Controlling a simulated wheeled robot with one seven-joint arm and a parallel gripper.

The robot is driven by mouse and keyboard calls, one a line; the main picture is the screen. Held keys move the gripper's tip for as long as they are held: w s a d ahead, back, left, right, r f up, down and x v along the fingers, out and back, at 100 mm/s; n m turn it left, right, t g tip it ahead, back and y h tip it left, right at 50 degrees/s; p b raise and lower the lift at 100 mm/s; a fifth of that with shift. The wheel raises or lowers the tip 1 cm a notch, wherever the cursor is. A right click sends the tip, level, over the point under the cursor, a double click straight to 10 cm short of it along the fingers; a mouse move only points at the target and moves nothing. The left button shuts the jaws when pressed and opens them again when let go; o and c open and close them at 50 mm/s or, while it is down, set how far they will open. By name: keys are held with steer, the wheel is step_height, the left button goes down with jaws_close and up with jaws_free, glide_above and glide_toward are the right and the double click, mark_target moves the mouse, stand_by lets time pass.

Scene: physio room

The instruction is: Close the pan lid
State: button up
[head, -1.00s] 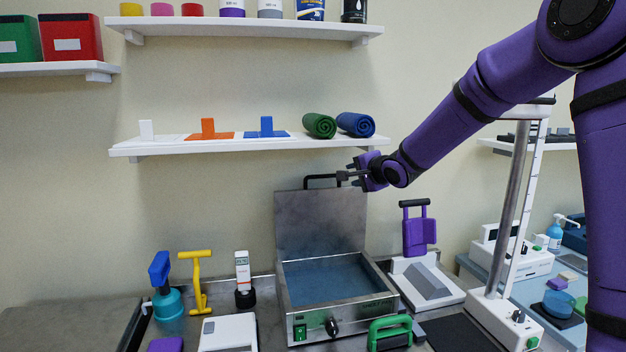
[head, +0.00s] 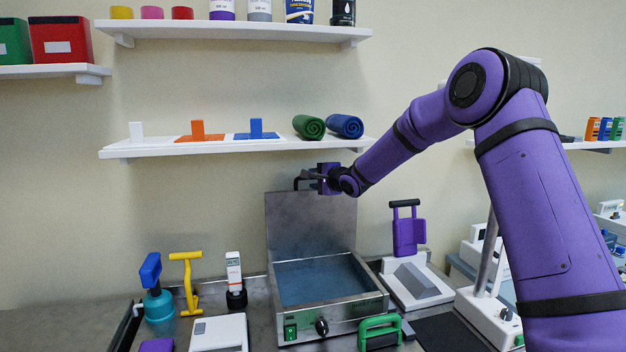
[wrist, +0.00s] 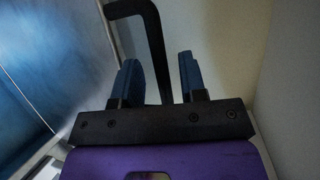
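The pan is a steel box (head: 350,312) with blue-grey contents, standing on the bench. Its lid (head: 308,225) stands upright at the back, open. A black bar handle (head: 297,182) sits at the lid's top edge. My gripper (head: 318,176) is at the right part of this handle and hides some of it. In the wrist view my gripper (wrist: 160,78) has its two blue-grey fingers apart. The black handle (wrist: 152,40) runs down into the gap between them, with clearance at both sides. Whether it touches either finger is not clear.
A shelf (head: 220,147) with rolled towels (head: 309,127) is just above the handle. A purple device (head: 408,235) stands right of the pan. A green handle (head: 380,326) is at the front right. Yellow (head: 190,280) and teal (head: 158,305) tools stand left.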

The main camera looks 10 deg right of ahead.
steer(key=shift+x, duration=0.85)
jaws_close()
